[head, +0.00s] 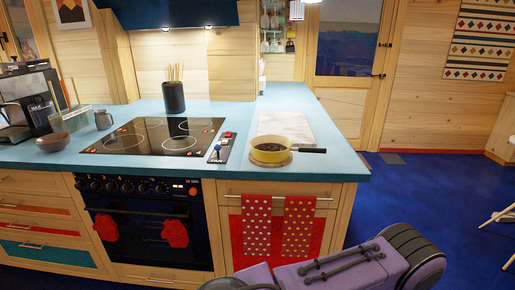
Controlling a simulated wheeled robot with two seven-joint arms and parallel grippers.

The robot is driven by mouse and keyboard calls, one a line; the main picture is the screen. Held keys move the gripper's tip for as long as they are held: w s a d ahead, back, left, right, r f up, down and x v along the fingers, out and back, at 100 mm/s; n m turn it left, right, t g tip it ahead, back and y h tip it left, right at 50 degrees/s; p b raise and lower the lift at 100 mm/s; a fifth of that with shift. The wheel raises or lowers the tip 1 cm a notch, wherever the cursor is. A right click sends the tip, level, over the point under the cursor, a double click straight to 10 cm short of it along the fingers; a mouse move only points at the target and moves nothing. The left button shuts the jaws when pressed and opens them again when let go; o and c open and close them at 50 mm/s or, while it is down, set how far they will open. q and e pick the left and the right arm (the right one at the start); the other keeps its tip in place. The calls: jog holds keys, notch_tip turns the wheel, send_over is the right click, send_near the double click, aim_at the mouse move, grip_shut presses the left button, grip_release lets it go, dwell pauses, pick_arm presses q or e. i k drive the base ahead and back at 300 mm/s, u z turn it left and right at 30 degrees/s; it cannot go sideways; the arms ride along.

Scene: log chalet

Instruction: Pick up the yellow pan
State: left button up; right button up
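The yellow pan (270,149) sits upright on a round wooden trivet (271,160) on the blue counter, right of the cooktop. Its dark handle (312,150) points right. The inside of the pan looks dark. A purple and grey arm of mine (340,268) lies across the bottom right of the head view, below the counter and apart from the pan. No gripper fingers show for either arm.
A black cooktop (158,135) and a small control panel with a joystick (220,148) are left of the pan. A pale board (286,128) lies behind it. Dotted towels (257,225) hang below the counter's front edge. Blue floor (420,200) is open at right.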

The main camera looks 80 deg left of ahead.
aim_at(265, 148)
jog(key=u, duration=0.95)
jog(key=i, duration=0.9)
jog(key=u, duration=0.95)
